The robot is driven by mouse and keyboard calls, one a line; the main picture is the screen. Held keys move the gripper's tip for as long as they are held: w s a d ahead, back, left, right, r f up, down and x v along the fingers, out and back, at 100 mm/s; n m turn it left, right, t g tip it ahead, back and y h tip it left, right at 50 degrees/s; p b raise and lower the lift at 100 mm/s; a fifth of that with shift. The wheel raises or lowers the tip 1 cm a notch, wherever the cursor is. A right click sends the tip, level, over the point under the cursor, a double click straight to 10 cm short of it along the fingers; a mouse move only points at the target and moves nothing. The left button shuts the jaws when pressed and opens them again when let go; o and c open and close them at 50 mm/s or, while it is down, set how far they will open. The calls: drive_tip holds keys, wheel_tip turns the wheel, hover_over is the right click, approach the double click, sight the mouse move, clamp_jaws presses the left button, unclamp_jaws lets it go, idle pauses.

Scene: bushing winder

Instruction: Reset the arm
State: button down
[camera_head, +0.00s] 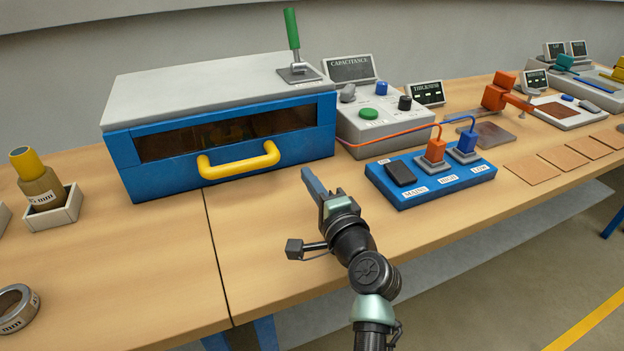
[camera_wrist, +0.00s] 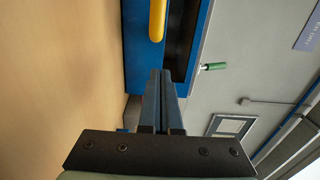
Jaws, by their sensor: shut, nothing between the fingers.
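My arm reaches up from the bottom of the head view. My gripper (camera_head: 310,178) is above the front part of the table, in front of the blue box with the yellow handle and left of the blue switch block. In the wrist view its two fingers (camera_wrist: 160,75) lie side by side, shut, with nothing between them. The gripper appears apart from the things around it.
The blue box (camera_head: 165,165) has a yellow handle (camera_head: 238,162) and a green lever (camera_head: 292,30) on top. A capacitance meter (camera_head: 378,122) and the blue switch block (camera_head: 415,190) stand right. A yellow-topped bushing (camera_head: 35,175) and a ring (camera_head: 16,308) are left.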

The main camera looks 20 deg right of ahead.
drive_tip(key=shift+s, duration=0.35)
drive_tip(key=s+a+r+n+t, duration=0.25)
drive_tip(key=a+r+n, duration=0.4)
drive_tip(key=r, duration=0.65)
drive_tip(key=s+a+r+n+t, duration=0.25)
drive_tip(key=a+r+n, duration=0.4)
drive_tip(key=r, duration=0.65)
drive_tip(key=s+a+r+n+t, duration=0.2)
drive_tip(key=s+a+r+n, duration=0.15)
drive_tip(key=s+r, duration=0.4)
drive_tip(key=s+a+r+n+t, duration=0.2)
drive_tip(key=s+a+r, duration=0.2)
drive_tip(key=s+r, duration=0.35)
wheel_tip(320, 180, up, 16)
drive_tip(key=s+p, duration=0.1)
drive_tip(key=p, duration=1.4)
drive_tip(key=shift+d+f+p, duration=0.15)
drive_tip(key=shift+f+p, duration=0.05)
drive_tip(key=shift+p, duration=0.2)
